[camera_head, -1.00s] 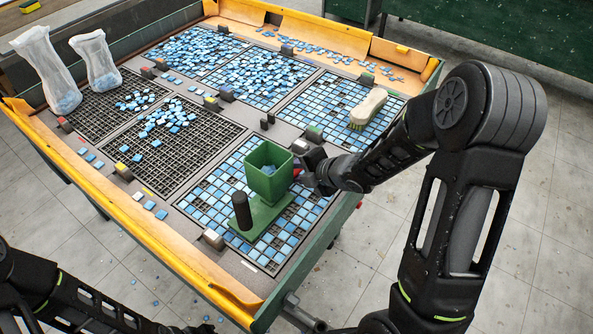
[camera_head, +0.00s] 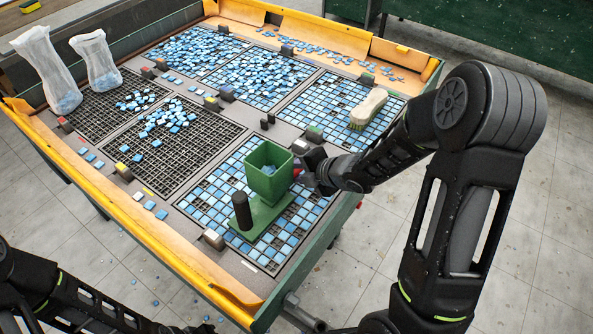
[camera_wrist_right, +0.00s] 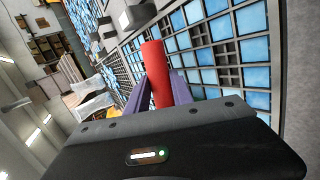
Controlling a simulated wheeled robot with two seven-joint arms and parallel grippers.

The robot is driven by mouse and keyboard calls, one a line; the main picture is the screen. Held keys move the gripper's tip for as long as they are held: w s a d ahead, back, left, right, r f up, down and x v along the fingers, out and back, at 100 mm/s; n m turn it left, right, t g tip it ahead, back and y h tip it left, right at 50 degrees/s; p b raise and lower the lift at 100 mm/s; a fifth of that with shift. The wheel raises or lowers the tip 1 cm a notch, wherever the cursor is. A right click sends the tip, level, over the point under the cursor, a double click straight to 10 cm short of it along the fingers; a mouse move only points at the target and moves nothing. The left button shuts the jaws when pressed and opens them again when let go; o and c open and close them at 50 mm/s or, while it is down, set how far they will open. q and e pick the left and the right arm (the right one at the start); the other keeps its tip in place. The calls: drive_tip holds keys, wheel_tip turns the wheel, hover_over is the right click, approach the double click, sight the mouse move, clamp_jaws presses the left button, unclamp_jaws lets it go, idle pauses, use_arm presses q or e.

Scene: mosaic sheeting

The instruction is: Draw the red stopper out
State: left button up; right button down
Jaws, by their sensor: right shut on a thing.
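The green open-topped box (camera_head: 268,176) stands on a green base plate (camera_head: 262,216) with a dark upright post (camera_head: 242,211), on the near right grid panel. It holds a few blue tiles. My right gripper (camera_head: 303,176) is close against the box's right side. In the right wrist view, its purple fingers (camera_wrist_right: 157,92) are shut on the red stopper (camera_wrist_right: 156,72), a plain red cylinder that sticks out beyond the fingertips. The box does not show there, and the head view barely shows the stopper, so I cannot tell whether it touches the box. My left gripper is out of view.
A brush (camera_head: 368,108) lies on the far right panel. Two clear bags (camera_head: 47,70) stand at the left. Loose blue tiles (camera_head: 255,80) cover several panels. The table has a raised yellow rim (camera_head: 150,235), and small blocks stand between panels.

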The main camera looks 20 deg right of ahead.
drive_tip(key=shift+d, duration=0.1)
drive_tip(key=shift+w+d+p, duration=0.6)
drive_tip(key=shift+d, duration=0.45)
drive_tip(key=shift+w+d+p, duration=0.55)
drive_tip(key=shift+d+p, duration=0.1)
drive_tip(key=shift+d, duration=0.45)
drive_tip(key=shift+w+d+p, duration=0.6)
drive_tip(key=shift+d, duration=0.45)
drive_tip(key=shift+r+p, duration=1.2)
drive_tip(key=shift+r, duration=0.3)
drive_tip(key=shift+r+p, duration=0.5)
drive_tip(key=shift+r, duration=2.05)
